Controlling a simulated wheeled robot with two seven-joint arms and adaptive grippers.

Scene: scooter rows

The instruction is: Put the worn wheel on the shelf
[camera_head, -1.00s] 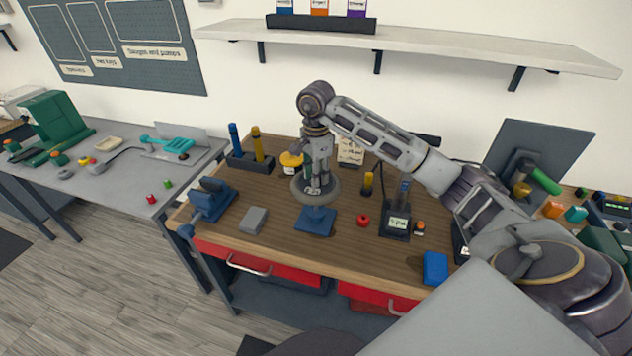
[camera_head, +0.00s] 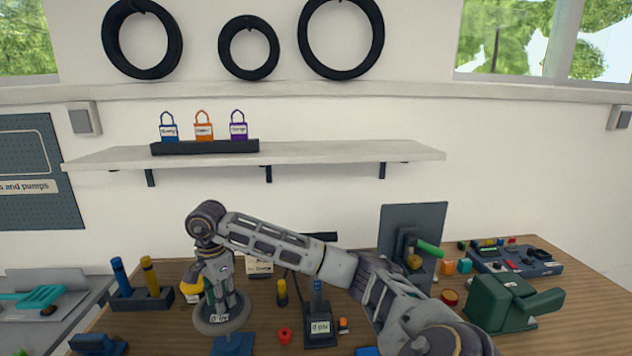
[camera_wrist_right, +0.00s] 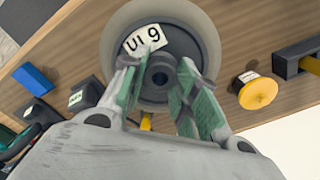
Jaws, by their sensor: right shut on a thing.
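The worn wheel is a small grey wheel (camera_head: 204,325) with a white label, low at centre-left in the head view, over a blue stand (camera_head: 233,345) on the wooden bench. I cannot tell whether it still rests on the stand. My right gripper (camera_head: 219,308) comes down on it from above and is shut on its hub. In the right wrist view the wheel (camera_wrist_right: 205,28) fills the top middle, with the fingers (camera_wrist_right: 160,78) on both sides of the dark hub. The white wall shelf (camera_head: 350,152) is above and behind the bench. My left gripper is not in view.
A dark rack of coloured padlocks (camera_head: 205,147) takes the shelf's left half; its right half is bare. Black tyres (camera_head: 248,48) hang higher up.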

